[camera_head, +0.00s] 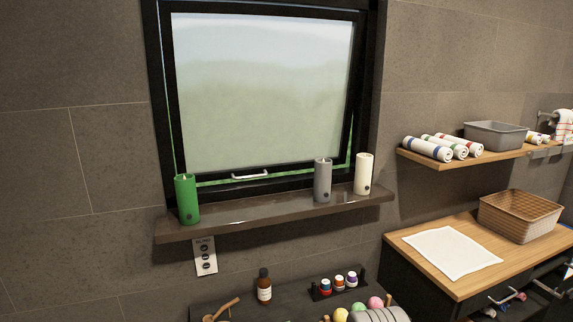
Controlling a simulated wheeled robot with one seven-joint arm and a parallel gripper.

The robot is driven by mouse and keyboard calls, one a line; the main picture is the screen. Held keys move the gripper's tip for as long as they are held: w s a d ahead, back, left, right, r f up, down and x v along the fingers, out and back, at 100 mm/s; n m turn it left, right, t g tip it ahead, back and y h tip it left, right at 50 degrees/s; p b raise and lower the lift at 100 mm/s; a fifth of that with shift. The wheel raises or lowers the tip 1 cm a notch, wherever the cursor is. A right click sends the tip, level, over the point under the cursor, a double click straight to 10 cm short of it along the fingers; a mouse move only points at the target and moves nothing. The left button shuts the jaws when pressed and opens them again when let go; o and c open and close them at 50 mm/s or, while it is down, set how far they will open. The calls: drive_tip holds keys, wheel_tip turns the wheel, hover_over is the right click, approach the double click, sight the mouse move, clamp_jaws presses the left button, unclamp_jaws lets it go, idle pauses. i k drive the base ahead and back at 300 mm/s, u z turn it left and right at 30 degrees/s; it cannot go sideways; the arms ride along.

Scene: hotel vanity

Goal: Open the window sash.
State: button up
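The window sash (262,90) is a dark-framed pane in the middle of the camera_head view, set in a black outer window frame (160,95). A small pale bar handle (249,174) is on its bottom rail. A thin green strip shows along the bottom and lower sides between sash and frame, so the sash looks slightly ajar, with a narrow gap. My gripper is not in view, and nothing touches the handle.
On the sill ledge (270,217) stand a green candle (187,200) at left, and a grey candle (323,181) and white candle (363,174) at right. The ledge's middle, below the handle, is clear. A shelf (475,159) with rolled towels is at right. Bottles stand below.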

sight(166, 7)
drive_tip(key=i, duration=1)
drive_tip(key=u, duration=0.5)
